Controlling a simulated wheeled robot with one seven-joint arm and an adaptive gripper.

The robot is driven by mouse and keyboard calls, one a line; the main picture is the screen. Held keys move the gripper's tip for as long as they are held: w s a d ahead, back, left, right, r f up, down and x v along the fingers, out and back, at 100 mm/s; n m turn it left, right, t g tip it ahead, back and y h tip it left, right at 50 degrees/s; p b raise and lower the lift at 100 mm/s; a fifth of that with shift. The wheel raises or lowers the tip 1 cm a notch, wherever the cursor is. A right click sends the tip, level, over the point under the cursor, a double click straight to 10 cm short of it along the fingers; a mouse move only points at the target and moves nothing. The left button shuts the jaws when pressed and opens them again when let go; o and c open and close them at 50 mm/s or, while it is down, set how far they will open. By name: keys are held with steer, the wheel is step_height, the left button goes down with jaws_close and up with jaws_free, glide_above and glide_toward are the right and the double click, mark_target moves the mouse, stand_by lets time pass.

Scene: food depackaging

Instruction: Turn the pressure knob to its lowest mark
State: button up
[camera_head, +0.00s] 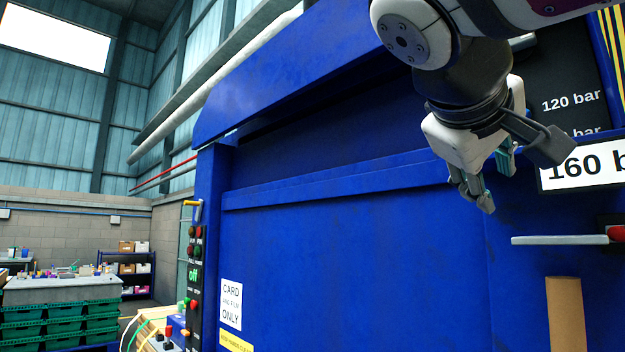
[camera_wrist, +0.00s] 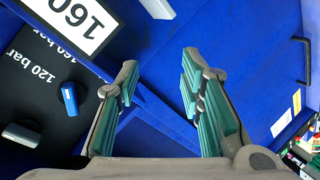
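In the wrist view, a blue knob (camera_wrist: 69,98) with a white line sits on a black panel (camera_wrist: 40,110) printed "120 bar" and "160 bar". I cannot tell for sure which mark the line meets. A grey handle-like part (camera_wrist: 22,134) sits lower on the same panel. My gripper (camera_wrist: 160,66) is open and empty, its green-padded fingers wide apart; the knob lies left of the left finger, outside the gap. In the head view my gripper (camera_head: 517,172) hangs in front of the blue machine, and the black panel (camera_head: 570,70) is partly covered by my arm; the blue knob is hidden there.
A white "160 b..." sign (camera_head: 590,168) is beside my gripper. Below it, a grey bar (camera_head: 560,240) with a red end sticks out. A brown cylinder (camera_head: 566,312) stands lower right. The blue front panel (camera_head: 350,250) is clear to the left.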

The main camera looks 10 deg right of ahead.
step_height(320, 180, up, 14)
steer(key=m+h+b, duration=0.2)
steer(key=h, duration=0.3)
steer(key=shift+t, duration=0.4)
steer(key=x, duration=0.4)
steer(key=p+x, duration=0.1)
steer(key=x, duration=0.4)
steer(key=p+x, duration=0.1)
steer(key=x, duration=0.3)
steer(key=shift+s+d+f, duration=0.15)
steer(key=shift+d+f, duration=0.15)
steer(key=shift+d, duration=0.3)
jaws_close()
